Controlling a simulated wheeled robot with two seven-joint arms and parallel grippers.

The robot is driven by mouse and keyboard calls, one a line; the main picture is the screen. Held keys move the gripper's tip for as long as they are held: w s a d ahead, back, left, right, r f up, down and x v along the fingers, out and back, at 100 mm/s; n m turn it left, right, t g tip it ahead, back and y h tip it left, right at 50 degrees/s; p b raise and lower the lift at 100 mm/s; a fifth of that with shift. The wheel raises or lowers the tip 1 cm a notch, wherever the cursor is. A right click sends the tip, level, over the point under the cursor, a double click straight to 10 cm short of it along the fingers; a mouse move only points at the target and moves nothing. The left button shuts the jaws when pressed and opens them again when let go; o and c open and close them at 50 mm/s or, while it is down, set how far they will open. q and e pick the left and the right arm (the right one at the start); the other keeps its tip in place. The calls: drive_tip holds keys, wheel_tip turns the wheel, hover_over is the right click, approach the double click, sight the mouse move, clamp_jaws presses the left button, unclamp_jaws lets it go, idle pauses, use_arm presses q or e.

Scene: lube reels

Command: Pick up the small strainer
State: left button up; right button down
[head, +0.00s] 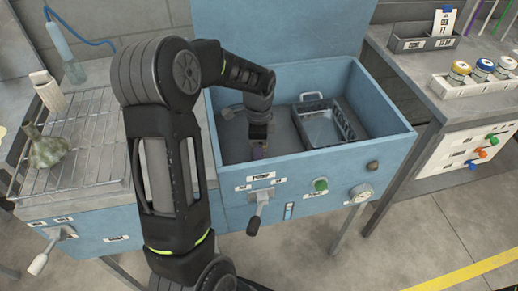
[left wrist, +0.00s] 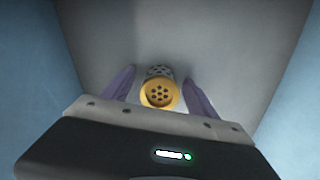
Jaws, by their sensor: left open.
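In the head view my left gripper (head: 258,150) reaches down into the left part of the tub, and the strainer is mostly hidden there. My right gripper is not in view.
A metal basket (head: 322,128) stands in the tub to the right of my gripper. The tub's blue walls are close around. A wire rack (head: 95,150) with a crumpled rag (head: 47,148) is at left. A bench with capped jars (head: 482,68) is at right.

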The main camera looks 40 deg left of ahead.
use_arm(q)
drive_tip(key=shift+c, duration=0.3)
clamp_jaws()
idle(0.4)
